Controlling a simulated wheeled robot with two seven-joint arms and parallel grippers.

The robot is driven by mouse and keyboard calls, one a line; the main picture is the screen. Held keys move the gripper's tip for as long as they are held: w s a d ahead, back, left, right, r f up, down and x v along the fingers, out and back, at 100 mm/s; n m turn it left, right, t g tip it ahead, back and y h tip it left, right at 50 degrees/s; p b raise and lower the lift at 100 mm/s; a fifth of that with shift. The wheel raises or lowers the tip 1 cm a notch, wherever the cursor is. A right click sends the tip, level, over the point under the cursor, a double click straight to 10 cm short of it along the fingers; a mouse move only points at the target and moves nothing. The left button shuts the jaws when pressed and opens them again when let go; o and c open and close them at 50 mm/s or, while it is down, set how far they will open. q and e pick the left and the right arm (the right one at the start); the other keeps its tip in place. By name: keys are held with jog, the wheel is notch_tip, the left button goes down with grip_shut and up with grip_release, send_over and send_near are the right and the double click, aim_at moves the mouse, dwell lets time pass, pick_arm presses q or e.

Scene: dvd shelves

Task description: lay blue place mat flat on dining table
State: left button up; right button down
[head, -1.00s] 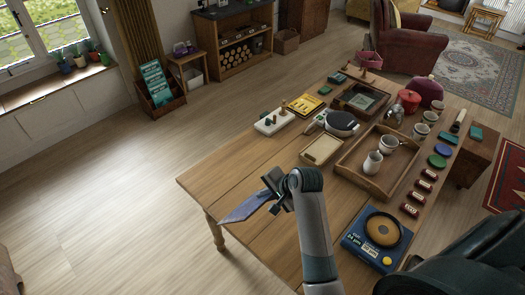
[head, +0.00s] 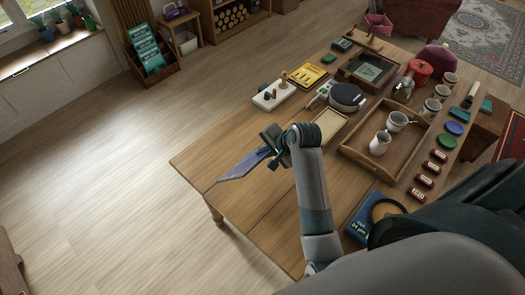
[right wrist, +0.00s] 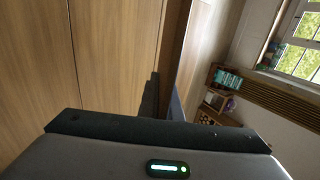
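The blue place mat (head: 243,166) is a thin blue-grey sheet, tilted and seen at a slant above the left part of the wooden dining table (head: 258,205). My right gripper (head: 271,147) is shut on one end of it; the other end points left. In the right wrist view the mat (right wrist: 185,72) shows nearly edge-on as a thin dark strip beside the fingers, with table wood to the left. I cannot tell whether its lower edge touches the table. My left gripper is not in view.
The table's left end is bare. A white board with pegs (head: 276,96), a shallow tan tray (head: 322,128), a wooden tray (head: 359,148) with white jugs and a blue box (head: 364,214) stand to the right. Several cups and small boxes line the right side.

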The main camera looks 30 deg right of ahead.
notch_tip(320, 180, down, 6)
jog(key=b, duration=0.1)
jog(key=shift+f+b, duration=0.25)
jog(key=shift+b, duration=0.05)
dwell(0.7)
jog(key=shift+f, duration=0.25)
dwell(0.5)
jog(key=c, duration=1.9)
grip_release()
jog(key=shift+s+r, duration=0.15)
jog(key=b+v, duration=0.3)
jog(key=v, duration=1.4)
